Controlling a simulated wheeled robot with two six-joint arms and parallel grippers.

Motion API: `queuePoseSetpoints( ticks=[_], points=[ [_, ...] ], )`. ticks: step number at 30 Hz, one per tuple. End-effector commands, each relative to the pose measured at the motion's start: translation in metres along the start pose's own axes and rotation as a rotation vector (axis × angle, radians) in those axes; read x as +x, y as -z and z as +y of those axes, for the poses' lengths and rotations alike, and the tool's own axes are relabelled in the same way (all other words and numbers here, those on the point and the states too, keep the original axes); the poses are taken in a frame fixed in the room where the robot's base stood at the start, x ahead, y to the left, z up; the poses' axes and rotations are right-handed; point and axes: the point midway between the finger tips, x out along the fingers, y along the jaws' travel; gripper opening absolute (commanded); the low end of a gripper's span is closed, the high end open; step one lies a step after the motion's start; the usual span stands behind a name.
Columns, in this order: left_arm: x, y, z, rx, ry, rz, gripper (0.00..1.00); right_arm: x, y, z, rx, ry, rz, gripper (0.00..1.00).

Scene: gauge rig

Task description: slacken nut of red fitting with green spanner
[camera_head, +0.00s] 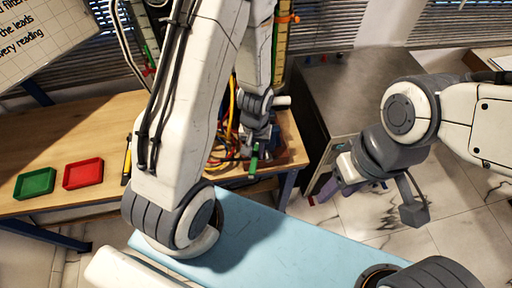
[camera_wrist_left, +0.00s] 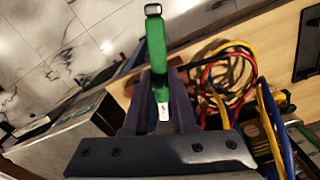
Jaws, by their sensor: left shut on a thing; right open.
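My left gripper (camera_head: 256,148) is shut on the green spanner (camera_head: 254,163), above the right end of the wooden bench. In the left wrist view the spanner (camera_wrist_left: 155,48) stands out between the two dark fingers (camera_wrist_left: 160,90), with a grey metal tip at its far end and a pale mark near the fingers. It is not touching any fitting that I can see. My right gripper (camera_head: 327,190) is open and empty, to the right of the bench by the metal cabinet. I cannot make out the red fitting or its nut; my left arm hides part of the rig.
A green tray (camera_head: 35,183) and a red tray (camera_head: 83,174) lie on the wooden bench (camera_head: 60,140). Red, yellow and blue cables (camera_wrist_left: 232,75) lie close to the left gripper. A metal cabinet (camera_head: 360,75) stands right of the bench. Tiled floor is clear at the right.

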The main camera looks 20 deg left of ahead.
Motion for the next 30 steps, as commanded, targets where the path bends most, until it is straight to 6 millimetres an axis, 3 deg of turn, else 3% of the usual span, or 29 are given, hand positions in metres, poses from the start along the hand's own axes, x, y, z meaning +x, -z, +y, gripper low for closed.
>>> queuePoseSetpoints(
  ticks=[14, 30],
  points=[
    [-0.002, -0.012, 0.0, 0.001, -0.001, 0.002, 0.0, 0.001, 0.0, 0.0, 0.0, 0.0, 0.0, 0.5],
    [-0.032, -0.012, 0.0, 0.001, 0.0, 0.001, 0.0, -0.027, 0.002, -0.002, 0.0, 0.0, 0.0, 0.5]
  ],
)
